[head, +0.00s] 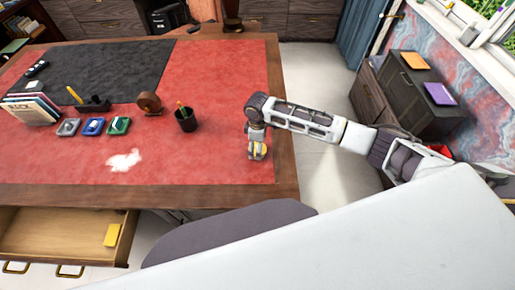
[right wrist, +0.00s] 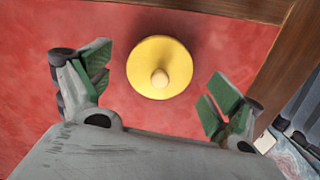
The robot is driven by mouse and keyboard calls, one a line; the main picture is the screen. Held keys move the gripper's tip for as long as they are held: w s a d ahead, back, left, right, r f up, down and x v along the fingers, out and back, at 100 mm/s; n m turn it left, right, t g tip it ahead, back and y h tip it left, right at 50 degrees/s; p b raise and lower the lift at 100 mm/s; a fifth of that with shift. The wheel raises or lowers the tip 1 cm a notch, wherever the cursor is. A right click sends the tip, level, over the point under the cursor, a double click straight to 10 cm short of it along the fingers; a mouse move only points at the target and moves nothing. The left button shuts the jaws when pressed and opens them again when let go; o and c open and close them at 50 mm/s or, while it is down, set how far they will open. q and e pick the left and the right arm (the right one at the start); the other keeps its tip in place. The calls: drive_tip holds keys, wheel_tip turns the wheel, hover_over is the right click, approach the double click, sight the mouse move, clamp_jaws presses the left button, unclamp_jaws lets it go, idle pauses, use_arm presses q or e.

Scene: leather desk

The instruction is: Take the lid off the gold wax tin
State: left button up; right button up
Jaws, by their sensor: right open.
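The gold wax tin (right wrist: 150,82) shows in the right wrist view as a round yellow disc, its lid (right wrist: 178,58) with a small pale knob at the middle. The tin stands on the red leather near the desk's right edge. In the head view it shows small (head: 261,150), partly hidden by my right gripper (head: 257,154). In the right wrist view my right gripper (right wrist: 158,92) is open, its green-padded fingers apart on either side of the tin and not touching it. My left gripper is not in view.
The desk's wooden edge (head: 286,150) lies close to the right of the tin. A dark pen cup (head: 186,122), a tape dispenser (head: 149,103) and several small boxes stand to the left. A white patch (head: 124,160) lies on the leather. An open drawer (head: 60,232) juts out at front left.

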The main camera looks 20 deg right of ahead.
clamp_jaws()
idle(0.4)
drive_tip(key=shift+r, duration=0.6)
wheel_tip(320, 180, up, 9)
drive_tip(key=shift+b, duration=0.3)
drive_tip(key=shift+f, duration=0.1)
